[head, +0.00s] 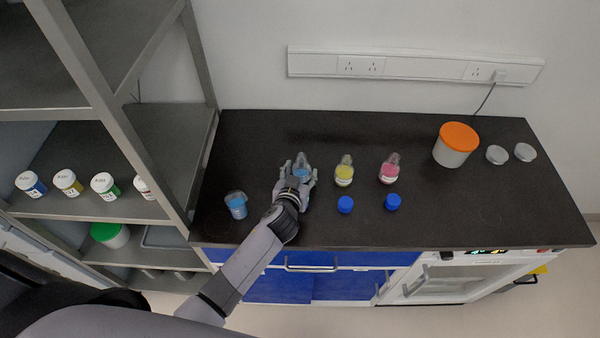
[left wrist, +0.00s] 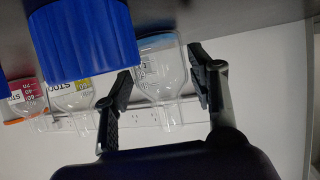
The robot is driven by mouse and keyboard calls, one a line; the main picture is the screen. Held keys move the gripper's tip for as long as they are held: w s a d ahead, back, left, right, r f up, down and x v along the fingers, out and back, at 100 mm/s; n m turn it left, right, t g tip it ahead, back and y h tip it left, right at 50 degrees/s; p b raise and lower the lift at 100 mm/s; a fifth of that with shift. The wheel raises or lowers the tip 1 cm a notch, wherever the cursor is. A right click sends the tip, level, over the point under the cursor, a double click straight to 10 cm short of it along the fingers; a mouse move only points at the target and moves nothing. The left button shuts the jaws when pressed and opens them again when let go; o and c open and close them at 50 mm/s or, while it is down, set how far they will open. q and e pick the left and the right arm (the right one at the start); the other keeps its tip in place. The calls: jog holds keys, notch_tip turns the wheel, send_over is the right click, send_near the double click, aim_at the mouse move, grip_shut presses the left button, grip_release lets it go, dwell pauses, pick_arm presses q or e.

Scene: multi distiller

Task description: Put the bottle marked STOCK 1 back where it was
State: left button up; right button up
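A clear bottle with blue liquid (head: 302,164) stands upright on the dark bench; it also shows in the left wrist view (left wrist: 162,75). Its label is partly hidden, so I cannot read whether it is STOCK 1. My left gripper (head: 299,173) is around this bottle, one finger on each side. In the left wrist view the fingers (left wrist: 160,88) appear open, with small gaps beside the glass. Bottles with yellow liquid (head: 344,173) and pink liquid (head: 389,170) stand to its right, labels partly showing "STOCK". My right gripper is not in view.
Two blue caps (head: 345,204) (head: 392,202) lie in front of the yellow and pink bottles. A small beaker with blue liquid (head: 237,205) stands left of my gripper. A shelf (head: 150,211) with several labelled jars is at left.

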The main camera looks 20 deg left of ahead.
pick_arm(q)
jog(key=shift+o, duration=1.1)
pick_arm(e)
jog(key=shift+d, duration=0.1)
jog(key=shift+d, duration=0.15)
pick_arm(q)
jog(key=shift+s+r, duration=0.15)
jog(key=shift+r, duration=0.1)
jog(key=b+v, duration=0.1)
jog(key=v, duration=1)
jog(key=shift+s+r, duration=0.1)
jog(key=shift+s, duration=0.2)
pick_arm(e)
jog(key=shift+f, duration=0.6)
